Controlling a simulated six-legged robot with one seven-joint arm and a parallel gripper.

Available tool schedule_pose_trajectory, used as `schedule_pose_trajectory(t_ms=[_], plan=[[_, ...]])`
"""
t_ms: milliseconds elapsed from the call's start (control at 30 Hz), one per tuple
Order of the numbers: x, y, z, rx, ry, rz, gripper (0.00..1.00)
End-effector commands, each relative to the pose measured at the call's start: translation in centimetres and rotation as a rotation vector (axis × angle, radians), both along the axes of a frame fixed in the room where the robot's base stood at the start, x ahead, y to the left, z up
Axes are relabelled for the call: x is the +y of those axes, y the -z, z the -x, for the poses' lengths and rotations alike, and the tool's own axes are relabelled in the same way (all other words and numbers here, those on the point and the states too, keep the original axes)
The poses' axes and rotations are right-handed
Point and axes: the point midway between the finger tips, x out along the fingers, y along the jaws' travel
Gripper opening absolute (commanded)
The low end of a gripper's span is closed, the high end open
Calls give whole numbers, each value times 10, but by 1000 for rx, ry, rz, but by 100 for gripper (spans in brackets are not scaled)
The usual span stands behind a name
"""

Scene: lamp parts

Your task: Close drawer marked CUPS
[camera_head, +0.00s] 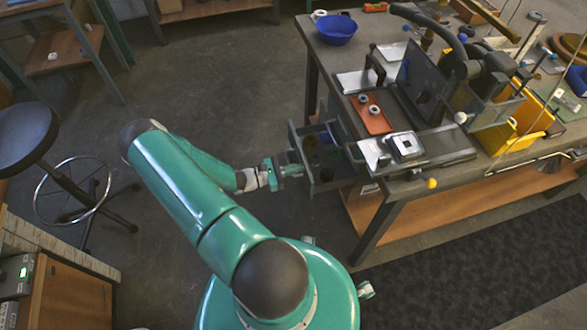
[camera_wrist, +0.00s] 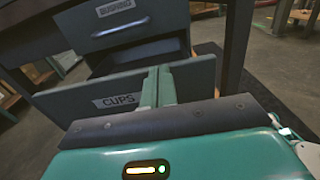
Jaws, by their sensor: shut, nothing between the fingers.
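The drawer marked CUPS (camera_wrist: 82,100) stands pulled out under the bench in the wrist view, its grey front bearing a white label. In the head view the open drawer (camera_head: 326,178) juts out from the bench's left side, with dark round contents inside that are hard to make out. My gripper (camera_head: 296,170) is at the drawer's front from outside. In the wrist view my gripper's teal fingers (camera_wrist: 158,76) are shut and empty, pointing at the front just right of the label. I cannot tell whether they touch it.
Above it, a drawer marked BUSHING (camera_wrist: 110,22) with a metal handle looks closed. The workbench (camera_head: 418,178) carries a blue bowl (camera_head: 336,29), an orange tray (camera_head: 371,116) and machine parts. A stool (camera_head: 25,135) stands at the left.

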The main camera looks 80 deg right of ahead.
Motion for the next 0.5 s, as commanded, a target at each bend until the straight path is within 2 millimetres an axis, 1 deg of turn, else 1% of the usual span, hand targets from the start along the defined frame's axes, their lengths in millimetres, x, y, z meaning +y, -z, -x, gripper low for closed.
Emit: schedule_pose_trajectory(t_ms=[67,167,267,500], plan=[[0,0,1,0,0,0,0],[-5,0,8,2,1,1,0],[-14,0,27,4,4,0,0],[-48,0,83,5,4,-1,0]])
